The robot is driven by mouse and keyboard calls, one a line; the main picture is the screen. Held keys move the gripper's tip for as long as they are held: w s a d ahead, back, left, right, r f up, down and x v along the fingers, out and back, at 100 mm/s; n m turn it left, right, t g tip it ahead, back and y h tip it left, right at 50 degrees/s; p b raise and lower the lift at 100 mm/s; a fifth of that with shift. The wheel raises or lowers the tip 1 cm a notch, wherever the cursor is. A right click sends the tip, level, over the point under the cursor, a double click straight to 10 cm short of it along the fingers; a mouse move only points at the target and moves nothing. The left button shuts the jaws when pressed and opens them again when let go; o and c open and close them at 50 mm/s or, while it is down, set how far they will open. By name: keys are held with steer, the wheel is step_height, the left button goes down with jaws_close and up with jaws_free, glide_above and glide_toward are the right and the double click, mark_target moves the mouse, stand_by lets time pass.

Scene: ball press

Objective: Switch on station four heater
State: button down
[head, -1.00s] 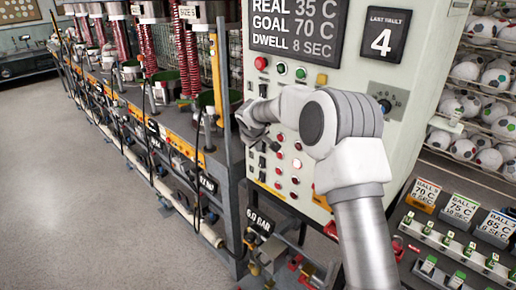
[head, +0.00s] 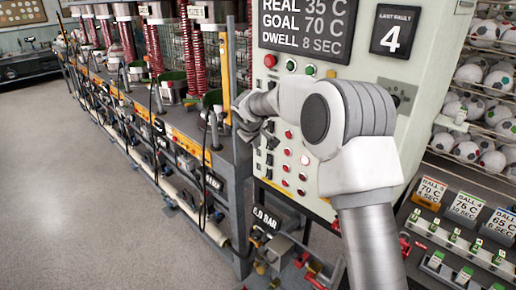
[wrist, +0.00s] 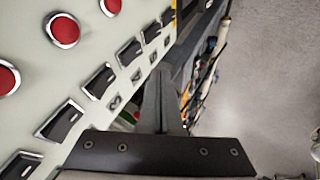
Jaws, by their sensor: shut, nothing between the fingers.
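The pale control cabinet (head: 372,75) carries a column of black rocker switches (head: 270,158) along its left edge, beside red round buttons (head: 304,160). The wrist view shows these rocker switches large, in a slanting row, one of them near my gripper (wrist: 98,82), with red buttons (wrist: 62,30) to their left. My gripper (head: 242,128) is at the cabinet's left edge near the upper switches. In the wrist view its fingers (wrist: 161,95) are shut and empty, just right of the switch row; contact is unclear.
The display (head: 305,30) reads REAL 35 C, GOAL 70 C, DWELL 8 SEC. A sign (head: 396,30) reads LAST FAULT 4. The press bench (head: 215,165) stands close on the left. Ball racks (head: 470,150) are at right. The floor (head: 80,190) at left is open.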

steer(key=v, duration=0.7)
steer(key=shift+d+r+b, duration=0.2)
steer(key=shift+r+b, duration=0.15)
steer(key=shift+b, duration=0.05)
steer(key=shift+s, duration=0.1)
